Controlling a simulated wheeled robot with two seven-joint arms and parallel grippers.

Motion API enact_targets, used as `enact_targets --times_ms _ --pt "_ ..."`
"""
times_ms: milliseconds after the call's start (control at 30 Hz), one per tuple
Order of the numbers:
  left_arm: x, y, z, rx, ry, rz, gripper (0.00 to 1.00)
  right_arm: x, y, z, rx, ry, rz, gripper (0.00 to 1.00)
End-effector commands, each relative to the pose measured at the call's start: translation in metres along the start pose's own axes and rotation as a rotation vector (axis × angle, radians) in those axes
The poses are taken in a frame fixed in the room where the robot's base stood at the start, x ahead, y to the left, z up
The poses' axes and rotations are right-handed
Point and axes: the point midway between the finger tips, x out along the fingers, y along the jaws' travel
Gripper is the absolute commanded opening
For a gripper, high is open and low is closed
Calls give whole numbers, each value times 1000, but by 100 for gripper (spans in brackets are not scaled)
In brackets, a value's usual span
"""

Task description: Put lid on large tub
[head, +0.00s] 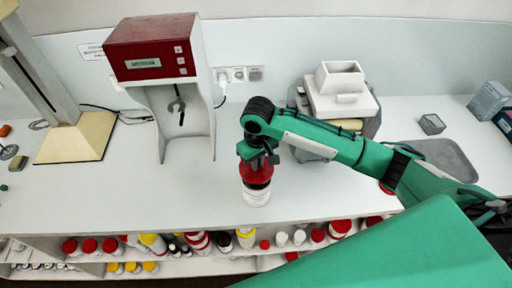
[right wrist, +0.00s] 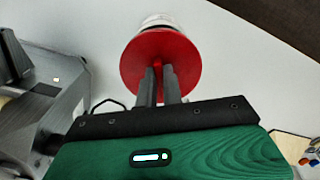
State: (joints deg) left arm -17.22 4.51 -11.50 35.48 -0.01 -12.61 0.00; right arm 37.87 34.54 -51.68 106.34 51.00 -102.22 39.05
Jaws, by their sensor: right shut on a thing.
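A white tub (head: 257,197) stands upright on the white bench near its front edge in the head view. A red lid (head: 256,173) is at the tub's top, with a dark band between red and white. My right gripper (head: 258,157) points down over it. In the right wrist view my right gripper (right wrist: 161,88) is shut on a thin red ridge in the middle of the round red lid (right wrist: 150,52). The white tub (right wrist: 160,20) shows just past the lid's rim. I cannot tell whether the lid is fully seated. My left gripper is not in view.
A mixer with a red head (head: 152,48) stands at the back left, and a white and grey machine (head: 338,95) behind my right arm. A grey tray (head: 440,156) lies at right. Shelves below hold several bottles (head: 200,242). The bench left of the tub is clear.

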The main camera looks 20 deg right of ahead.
Motion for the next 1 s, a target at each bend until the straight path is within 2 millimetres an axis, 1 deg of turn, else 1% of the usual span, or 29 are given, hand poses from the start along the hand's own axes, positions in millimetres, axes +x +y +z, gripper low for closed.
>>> enact_targets --times_ms 267,633,767,1000 --pt "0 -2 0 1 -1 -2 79 12 0 1 -2 -1 0 0" --pt "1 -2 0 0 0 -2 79 41 0 1 -1 -1 1 0" --pt "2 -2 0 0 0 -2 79 45 0 1 -2 -1 0 0" --pt "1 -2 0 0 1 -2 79 45 0 1 -2 0 0 0"
